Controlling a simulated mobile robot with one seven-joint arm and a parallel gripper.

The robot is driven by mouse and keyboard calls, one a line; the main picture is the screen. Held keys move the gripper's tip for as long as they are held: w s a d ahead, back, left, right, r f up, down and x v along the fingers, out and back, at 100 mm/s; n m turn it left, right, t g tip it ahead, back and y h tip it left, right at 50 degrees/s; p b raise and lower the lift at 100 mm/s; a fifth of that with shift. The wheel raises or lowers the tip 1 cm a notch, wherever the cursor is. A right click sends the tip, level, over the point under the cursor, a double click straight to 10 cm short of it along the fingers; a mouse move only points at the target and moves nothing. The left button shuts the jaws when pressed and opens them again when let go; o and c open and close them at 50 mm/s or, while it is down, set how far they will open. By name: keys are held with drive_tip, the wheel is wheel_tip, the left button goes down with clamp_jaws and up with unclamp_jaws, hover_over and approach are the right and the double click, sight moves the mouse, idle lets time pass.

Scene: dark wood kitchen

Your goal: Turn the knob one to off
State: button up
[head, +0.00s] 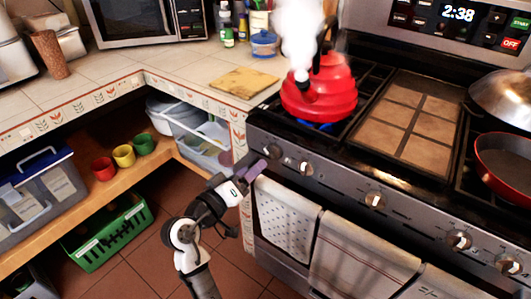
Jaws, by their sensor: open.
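The stove's front panel carries a row of metal knobs. The leftmost knob (274,151) is at the panel's left end, with a second knob (305,168) just right of it. Farther right are a middle knob (375,200) and two more, one (459,240) and another (508,264) at the right. My gripper (243,166), with purple fingertips, is open and empty. It appears just left of the leftmost knob; contact cannot be told.
Towels (360,255) hang on the oven handle below the knobs. The tiled counter (190,75) ends left of the stove, with a cutting board (244,82) on it. A red pan (503,165) sits on the right burner. A low shelf with cups and bins is at left.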

sight(269, 154)
drive_tip(key=p+x, duration=0.1)
drive_tip(key=x, duration=0.6)
drive_tip(key=shift+w+d, duration=0.1)
drive_tip(key=shift+w, duration=0.1)
drive_tip(key=c, duration=1)
drive_tip(key=shift+o, duration=0.2)
drive_tip(key=shift+b, duration=0.35)
drive_tip(key=m+b, duration=0.1)
drive_tip(key=b, duration=0.1)
drive_tip(key=m+b, duration=0.2)
drive_tip(key=shift+s+f+m, duration=0.1)
drive_tip(key=shift+f+m, duration=0.1)
drive_tip(key=shift+m, duration=0.1)
drive_tip(key=m+b, duration=0.3)
drive_tip(key=b, duration=0.1)
drive_tip(key=shift+s+d+r+m, duration=0.1)
drive_tip(key=shift+d+r+m, duration=0.05)
drive_tip(key=shift+m, duration=0.25)
drive_tip(key=shift+r+m+b, duration=0.1)
drive_tip(key=shift+m+b, duration=0.6)
drive_tip(key=shift+b, duration=0.25)
